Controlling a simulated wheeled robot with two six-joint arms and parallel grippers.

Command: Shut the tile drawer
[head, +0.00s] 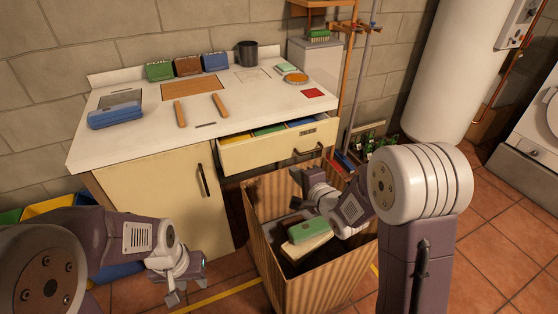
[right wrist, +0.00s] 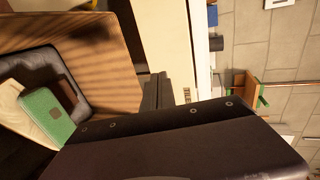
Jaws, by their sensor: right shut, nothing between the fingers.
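The tile drawer (head: 262,155) is a cream drawer under the white worktop, standing open with blue, green and yellow contents showing inside. Its front has a small label and a dark bar handle (head: 309,151). My right gripper (head: 308,172) is just below and in front of the drawer front, shut and empty; whether it touches is unclear. In the right wrist view its dark fingers (right wrist: 156,92) are together beside a cream panel (right wrist: 168,35). My left gripper (head: 186,288) hangs low in front of the cabinet door, away from the drawer; its finger gap is unclear.
A tall corrugated box (head: 262,232) holding a green-topped item (head: 308,231) stands below the drawer, close to my right arm. The cabinet door (head: 160,200) is shut. Boxes and a dark pot (head: 247,54) stand on the worktop (head: 145,135). Tiled floor is free at right.

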